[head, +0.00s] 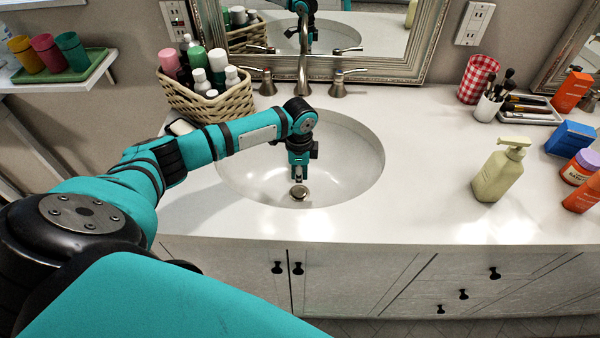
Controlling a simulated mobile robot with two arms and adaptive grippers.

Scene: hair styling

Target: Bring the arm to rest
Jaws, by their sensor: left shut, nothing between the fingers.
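My left arm comes in from the left and reaches over the white sink basin (350,165). My left gripper (299,181) points down above the drain (298,192). It is shut and empty. Whether its tips touch the basin cannot be told from this view. My right gripper is not in view.
A wicker basket (212,104) of bottles stands behind my left arm. The faucet (303,60) is behind the basin. A soap dispenser (500,172), brush cup (488,107) and blue box (570,138) stand at right.

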